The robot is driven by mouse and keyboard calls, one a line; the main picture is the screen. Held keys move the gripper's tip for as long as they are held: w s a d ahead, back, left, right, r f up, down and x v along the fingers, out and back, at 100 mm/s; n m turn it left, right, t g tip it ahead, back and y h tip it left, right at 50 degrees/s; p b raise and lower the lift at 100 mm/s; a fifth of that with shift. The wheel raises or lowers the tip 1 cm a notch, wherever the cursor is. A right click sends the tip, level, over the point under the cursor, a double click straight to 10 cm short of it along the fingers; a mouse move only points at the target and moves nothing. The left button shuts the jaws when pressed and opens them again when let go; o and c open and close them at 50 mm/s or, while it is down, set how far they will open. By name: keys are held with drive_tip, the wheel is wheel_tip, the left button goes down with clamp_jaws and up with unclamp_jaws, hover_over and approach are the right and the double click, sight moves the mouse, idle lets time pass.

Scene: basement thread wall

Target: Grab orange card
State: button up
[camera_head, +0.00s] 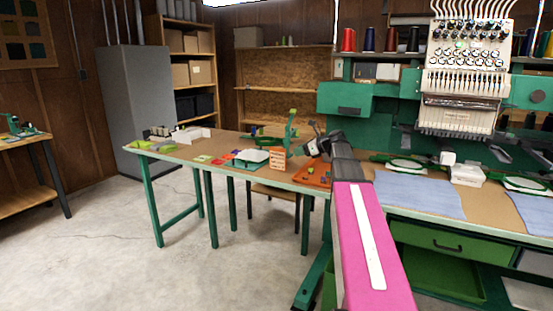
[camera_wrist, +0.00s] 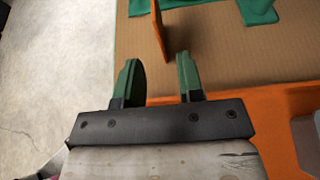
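An orange card (camera_head: 277,158) with pale lines on its face stands upright on the brown-topped table, left of an orange tray (camera_head: 318,180). In the wrist view, a thin upright orange piece (camera_wrist: 160,25), which looks like this card nearly edge-on, stands beyond my fingertips. My gripper (camera_wrist: 158,72) is open, with two green fingers apart and only bare tabletop visible between them. The card is ahead of the gap and apart from the fingers. In the head view my gripper (camera_head: 311,146) is just right of the card, partly hidden by my pink arm.
The tray's orange edge (camera_wrist: 265,115) lies under and right of my gripper. A green stand (camera_head: 290,132) is close behind the card. A white-topped green object (camera_head: 251,157) and small coloured cards (camera_head: 203,158) lie to the left. An embroidery machine (camera_head: 462,75) stands at right.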

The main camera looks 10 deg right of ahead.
hover_over(281, 170)
drive_tip(key=f, duration=0.3)
drive_tip(key=shift+w+a+f, duration=0.1)
drive_tip(key=shift+w+f, duration=0.15)
drive_tip(key=shift+f, duration=0.15)
clamp_jaws()
